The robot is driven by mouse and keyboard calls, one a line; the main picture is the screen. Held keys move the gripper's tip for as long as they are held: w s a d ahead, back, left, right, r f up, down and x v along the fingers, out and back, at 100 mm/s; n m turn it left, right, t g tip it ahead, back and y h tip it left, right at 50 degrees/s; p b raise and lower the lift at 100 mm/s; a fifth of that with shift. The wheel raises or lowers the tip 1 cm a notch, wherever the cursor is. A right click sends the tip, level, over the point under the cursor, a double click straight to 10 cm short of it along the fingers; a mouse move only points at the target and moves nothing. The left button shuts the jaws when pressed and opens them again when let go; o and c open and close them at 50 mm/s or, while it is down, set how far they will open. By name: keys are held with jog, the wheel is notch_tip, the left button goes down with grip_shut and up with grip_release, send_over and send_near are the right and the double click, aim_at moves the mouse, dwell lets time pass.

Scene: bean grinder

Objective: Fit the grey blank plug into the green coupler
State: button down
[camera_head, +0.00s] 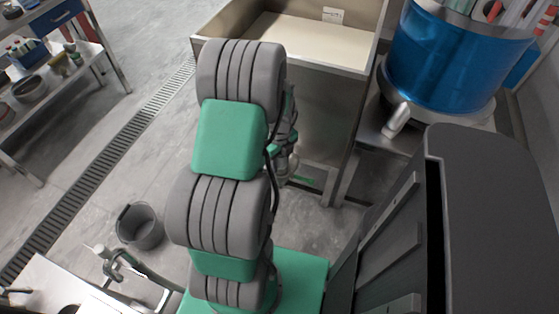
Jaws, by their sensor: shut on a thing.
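My arm, in grey and green segments, rises through the middle of the head view and hides much of what lies behind it. A small part of my wrist shows past its right side, but my gripper's fingers cannot be made out. I cannot make out the grey blank plug. A small green patch (303,181) shows low by the steel stand, just right of my wrist. It is too small to tell whether it is the green coupler.
A steel basin (362,40) stands behind my arm. A blue drum (440,60) with a pale spout (397,118) is at right. A grey bucket (140,226) stands on the floor at left. A shelf unit (60,100) is at far left. The floor between is clear.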

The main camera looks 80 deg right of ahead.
jog(key=shift+f+b, duration=0.35)
jog(key=shift+f, duration=0.15)
jog(key=c, duration=0.8)
grip_release()
jog(key=shift+o, duration=0.2)
jog(key=shift+r, duration=0.1)
notch_tip(320, 180, up, 8)
jog(key=shift+f+p, duration=0.15)
jog(key=shift+p, duration=0.45)
